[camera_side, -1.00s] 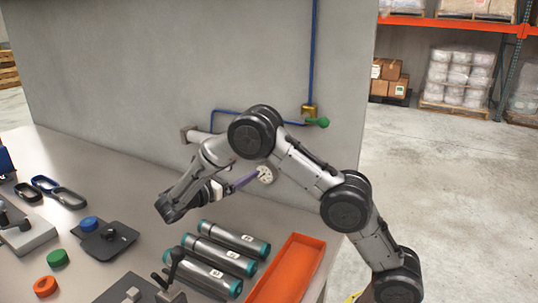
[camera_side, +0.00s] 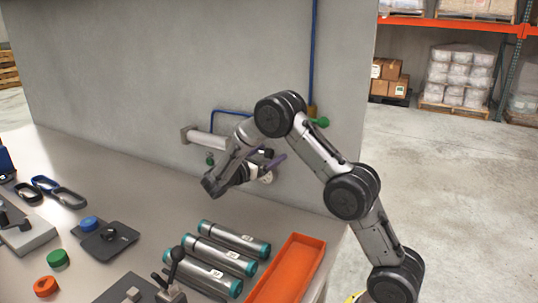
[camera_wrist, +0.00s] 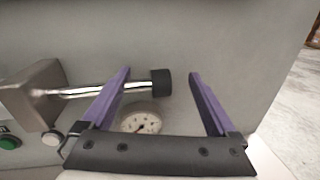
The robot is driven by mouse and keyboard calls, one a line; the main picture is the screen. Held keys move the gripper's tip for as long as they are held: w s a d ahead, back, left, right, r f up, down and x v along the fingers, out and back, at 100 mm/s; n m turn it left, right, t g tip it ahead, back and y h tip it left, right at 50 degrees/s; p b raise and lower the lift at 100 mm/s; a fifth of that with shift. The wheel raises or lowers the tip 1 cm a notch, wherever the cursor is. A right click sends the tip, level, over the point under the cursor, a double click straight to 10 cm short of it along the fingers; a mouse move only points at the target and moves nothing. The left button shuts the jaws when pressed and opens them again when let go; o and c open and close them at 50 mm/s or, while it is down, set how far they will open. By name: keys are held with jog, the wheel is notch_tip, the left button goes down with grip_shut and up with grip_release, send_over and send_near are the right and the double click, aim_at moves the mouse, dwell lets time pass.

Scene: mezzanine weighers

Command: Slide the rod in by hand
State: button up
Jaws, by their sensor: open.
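A chrome rod (camera_wrist: 138,87) with a black end cap (camera_wrist: 161,83) sticks out to the right from a grey metal block (camera_wrist: 38,92) in the wrist view. My gripper (camera_wrist: 161,73) has two purple fingers spread apart. The left finger crosses in front of part of the rod, and the black cap shows between the fingers, nearer the left one. Whether either finger touches it cannot be told. In the side view, a pale cylinder (camera_side: 207,143) is on the wall, and my gripper (camera_side: 272,165) is by its right end; my arm hides much of that area.
A round dial gauge (camera_wrist: 141,122) sits below the rod, with green (camera_wrist: 9,143) and white buttons at left. On the bench are several teal-capped tubes (camera_side: 233,238), an orange tray (camera_side: 290,270) and clamp fixtures. A blue pipe (camera_side: 314,60) runs down the wall.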

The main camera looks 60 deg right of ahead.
jog(key=shift+d, duration=0.15)
grip_shut()
dwell(0.4)
